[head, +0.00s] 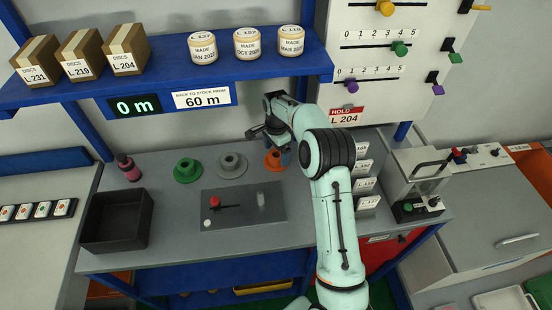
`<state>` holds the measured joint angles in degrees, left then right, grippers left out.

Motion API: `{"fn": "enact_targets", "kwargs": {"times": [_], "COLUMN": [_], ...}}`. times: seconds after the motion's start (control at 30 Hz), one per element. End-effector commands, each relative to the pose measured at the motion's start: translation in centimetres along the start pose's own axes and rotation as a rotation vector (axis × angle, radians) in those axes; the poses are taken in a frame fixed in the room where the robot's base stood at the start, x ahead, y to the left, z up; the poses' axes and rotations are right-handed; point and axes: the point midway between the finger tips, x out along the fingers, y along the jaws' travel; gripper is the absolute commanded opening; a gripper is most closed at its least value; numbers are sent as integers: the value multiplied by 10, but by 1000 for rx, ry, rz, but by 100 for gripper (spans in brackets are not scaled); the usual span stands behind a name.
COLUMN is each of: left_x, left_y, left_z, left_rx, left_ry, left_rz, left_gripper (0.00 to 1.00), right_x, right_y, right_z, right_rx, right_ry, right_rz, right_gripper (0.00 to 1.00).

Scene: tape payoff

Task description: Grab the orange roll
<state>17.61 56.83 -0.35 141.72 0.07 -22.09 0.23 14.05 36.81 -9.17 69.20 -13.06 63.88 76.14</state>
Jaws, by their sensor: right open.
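The orange roll (273,160) lies on the grey bench top, at the right end of a row of rolls. Part of it is hidden behind my right gripper and wrist. My right gripper (268,140) is open, just above and behind the orange roll. I cannot tell whether its fingers touch the roll. My left gripper is not in view.
A grey roll (232,165) and a green roll (187,170) lie left of the orange one. A dark plate (240,207) with a red-knobbed lever is in front. A black bin (116,220) and pink bottle (128,167) stand left. A blue shelf (200,80) overhangs the bench.

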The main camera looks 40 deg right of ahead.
Motion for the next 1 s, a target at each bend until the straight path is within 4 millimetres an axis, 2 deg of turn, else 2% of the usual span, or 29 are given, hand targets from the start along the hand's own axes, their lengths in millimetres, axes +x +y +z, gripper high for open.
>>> {"fn": "enact_targets", "kwargs": {"times": [0.1, 0.3, 0.33, 0.5, 0.53, 0.83, 1.0], "left_x": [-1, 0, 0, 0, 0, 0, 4], "left_y": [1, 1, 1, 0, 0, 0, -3], "left_z": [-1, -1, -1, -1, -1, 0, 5], "left_rx": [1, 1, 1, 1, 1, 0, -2], "left_ry": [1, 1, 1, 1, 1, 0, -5], "left_rz": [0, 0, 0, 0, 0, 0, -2], "left_gripper": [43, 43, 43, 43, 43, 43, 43], "right_x": [8, 9, 9, 8, 8, 7, -2], "right_y": [0, 0, 0, 0, 0, 0, 4], "right_z": [0, 0, 0, 0, 0, 0, 2], "right_rx": [1, 1, 1, 0, 0, 0, -1], "right_ry": [0, 0, 0, 0, 0, 1, 1], "right_rz": [0, -1, -1, -1, -1, -2, -1], "right_gripper": [93, 93, 90, 34, 28, 29, 29]}}
